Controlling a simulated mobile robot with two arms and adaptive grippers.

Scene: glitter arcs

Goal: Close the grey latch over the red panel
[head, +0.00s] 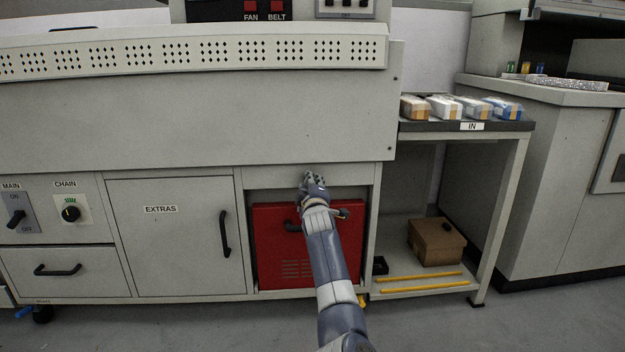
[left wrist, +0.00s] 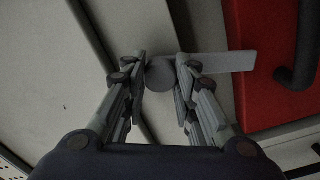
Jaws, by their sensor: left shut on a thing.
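The red panel (head: 272,250) sits in a recess low in the grey machine, with a black handle (head: 292,226) partly behind my arm. My left gripper (head: 313,181) is at the top edge of the recess in the head view and hides the latch there. In the left wrist view, the grey latch (left wrist: 225,62) has a round pivot and a flat bar. The fingers of my left gripper (left wrist: 162,72) are shut on it around the pivot. The bar points right, its end overlapping the edge of the red panel (left wrist: 265,105). My right gripper is not in view.
Left of the panel is a grey EXTRAS door (head: 170,250) with a black handle. To the right stands an IN shelf (head: 515,126) bearing several packages, with a cardboard box (head: 436,242) and yellow bars below. Open floor lies in front.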

